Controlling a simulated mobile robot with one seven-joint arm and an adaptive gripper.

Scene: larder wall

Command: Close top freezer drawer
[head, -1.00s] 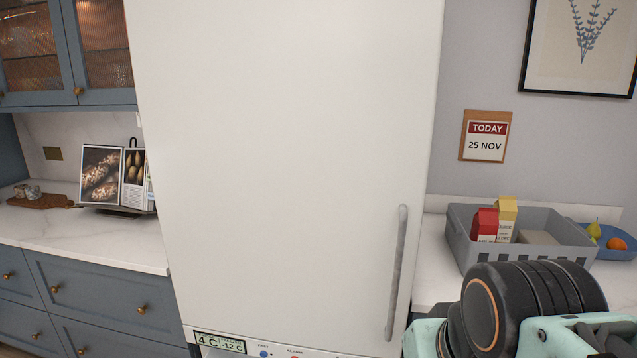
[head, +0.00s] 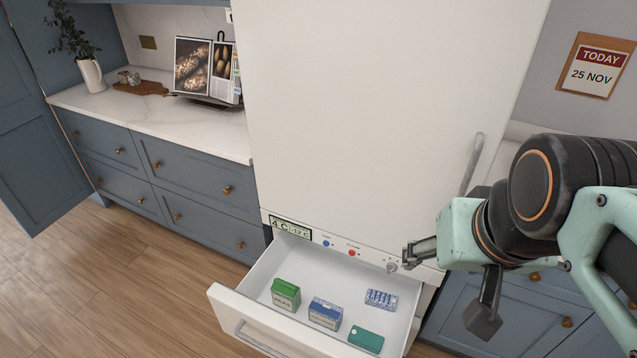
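The top freezer drawer (head: 222,299) is pulled well out at the bottom of the white fridge-freezer (head: 370,90). Its front has a grey bar handle (head: 262,341). Inside lie a green box (head: 286,294), a blue and white box (head: 325,313), a blue-patterned pack (head: 381,299) and a flat green box (head: 366,339). My gripper (head: 445,286) is at the right, its two fingers spread wide apart with nothing between them. It is beside the control panel, above the drawer's right rear, apart from the drawer front.
A control panel (head: 340,246) with a display and knob runs above the drawer. The fridge door handle (head: 472,165) is near my arm. Blue cabinets (head: 190,190) stand left, with a marble counter (head: 150,118) above. Wooden floor (head: 100,290) is clear at the front left.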

